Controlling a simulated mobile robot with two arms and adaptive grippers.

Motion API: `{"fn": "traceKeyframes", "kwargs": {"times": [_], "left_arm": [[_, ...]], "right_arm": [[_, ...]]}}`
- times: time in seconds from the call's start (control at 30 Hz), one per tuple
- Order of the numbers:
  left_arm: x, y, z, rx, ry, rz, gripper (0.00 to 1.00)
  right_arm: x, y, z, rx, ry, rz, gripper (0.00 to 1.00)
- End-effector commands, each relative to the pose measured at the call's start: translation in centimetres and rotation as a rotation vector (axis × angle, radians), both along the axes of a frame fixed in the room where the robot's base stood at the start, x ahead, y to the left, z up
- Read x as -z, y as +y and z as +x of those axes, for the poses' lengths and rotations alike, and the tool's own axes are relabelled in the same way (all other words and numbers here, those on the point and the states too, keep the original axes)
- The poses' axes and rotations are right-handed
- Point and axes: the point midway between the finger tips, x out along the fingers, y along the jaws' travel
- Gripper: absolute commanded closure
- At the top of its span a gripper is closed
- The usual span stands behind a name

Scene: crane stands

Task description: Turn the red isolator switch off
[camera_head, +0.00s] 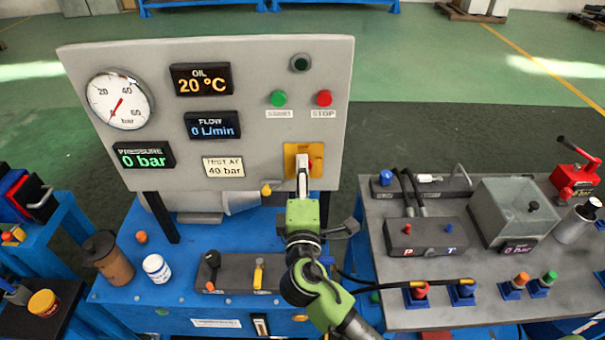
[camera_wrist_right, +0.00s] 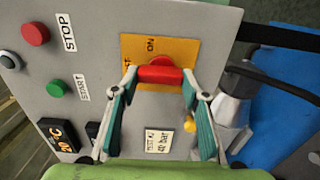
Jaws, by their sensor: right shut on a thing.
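The red isolator switch (camera_wrist_right: 160,75) sits on a yellow plate (camera_wrist_right: 160,48) on the grey panel. The plate also shows in the head view (camera_head: 317,161), where my gripper hides the red handle. In the wrist view the handle lies crosswise between my fingertips. An ON mark shows above it, and a partly hidden mark is at its left. I cannot tell which mark the handle points to. My right gripper (camera_head: 302,177) is shut on the red handle, with a finger at each end of it. My left gripper is not in view.
The grey panel (camera_head: 255,100) carries a green START button (camera_head: 278,98), a red STOP button (camera_head: 324,98), a gauge and displays reading 0 bar and 0 L/min. Below, the blue stand (camera_head: 200,270) holds a jar and a valve block. A grey bench (camera_head: 450,315) with hoses stands right.

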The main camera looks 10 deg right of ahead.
Motion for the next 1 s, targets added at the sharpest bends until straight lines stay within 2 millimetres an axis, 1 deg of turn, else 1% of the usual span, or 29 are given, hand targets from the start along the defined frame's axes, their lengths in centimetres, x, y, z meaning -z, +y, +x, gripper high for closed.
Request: {"fn": "traceKeyframes", "kwargs": {"times": [0.3,0.33,0.4,0.77,0.87,1.0], "left_arm": [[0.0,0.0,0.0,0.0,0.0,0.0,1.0],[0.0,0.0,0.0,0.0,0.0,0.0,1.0],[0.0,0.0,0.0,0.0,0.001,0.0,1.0],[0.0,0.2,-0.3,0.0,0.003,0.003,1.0],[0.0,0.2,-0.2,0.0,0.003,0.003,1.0],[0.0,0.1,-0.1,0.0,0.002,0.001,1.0]], "right_arm": [[0.1,0.1,0.0,-0.002,0.002,-0.006,0.8],[0.1,0.1,0.0,-0.002,0.002,-0.006,0.56],[0.1,0.1,0.0,-0.002,0.002,-0.005,0.42],[0.1,0.1,-0.2,-0.001,0.002,-0.003,0.42],[0.1,0.2,-1.0,-0.001,0.003,-0.003,0.42],[0.2,0.8,-3.5,-0.002,0.004,-0.001,0.42]]}}
